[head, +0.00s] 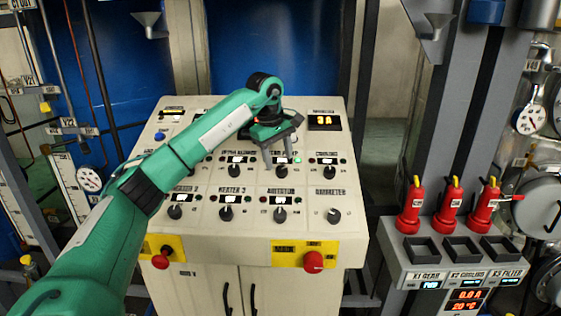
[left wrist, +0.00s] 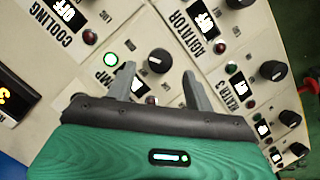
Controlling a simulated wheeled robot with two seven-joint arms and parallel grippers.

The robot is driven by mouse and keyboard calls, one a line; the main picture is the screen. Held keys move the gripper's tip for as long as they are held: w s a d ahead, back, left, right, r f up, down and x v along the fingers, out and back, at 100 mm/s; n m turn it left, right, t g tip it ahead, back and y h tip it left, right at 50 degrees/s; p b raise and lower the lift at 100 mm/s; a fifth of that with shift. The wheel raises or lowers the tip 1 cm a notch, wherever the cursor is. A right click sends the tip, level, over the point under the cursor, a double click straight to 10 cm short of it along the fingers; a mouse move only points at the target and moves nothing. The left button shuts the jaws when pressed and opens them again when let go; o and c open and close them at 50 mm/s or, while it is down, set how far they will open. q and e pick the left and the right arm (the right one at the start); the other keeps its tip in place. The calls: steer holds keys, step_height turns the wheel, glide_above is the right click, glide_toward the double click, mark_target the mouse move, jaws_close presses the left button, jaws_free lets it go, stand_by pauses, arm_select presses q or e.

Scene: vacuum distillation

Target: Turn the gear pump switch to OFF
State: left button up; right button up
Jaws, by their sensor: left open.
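The gear pump switch is a black knob (head: 280,171) in the upper row of the sloped control panel (head: 305,232). Its label is partly hidden by my gripper. A green lamp beside it is lit. In the left wrist view the knob (left wrist: 159,61) shows just beyond and between my fingertips, with the lit green lamp (left wrist: 111,59) to its left and part of a label ending in "MP". My left gripper (head: 278,160) is open and empty, its fingers pointing down at this knob. I cannot tell whether they touch it. My right gripper is not in view.
Neighbouring knobs sit close by: cooling (head: 326,171) to the right and agitator (head: 280,213) below. Red buttons (head: 313,262) on yellow plates are on the panel's front. Several red-bodied devices (head: 447,208) stand on a rack at the right.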

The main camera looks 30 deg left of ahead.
mark_target(281, 168)
arm_select(q)
steer(key=shift+x, duration=1.05)
steer(key=shift+w+d+f+p, duration=0.15)
steer(key=shift+f+p, duration=0.2)
steer(key=shift+f, duration=0.3)
steer(key=c, duration=1)
steer(key=shift+o, duration=0.2)
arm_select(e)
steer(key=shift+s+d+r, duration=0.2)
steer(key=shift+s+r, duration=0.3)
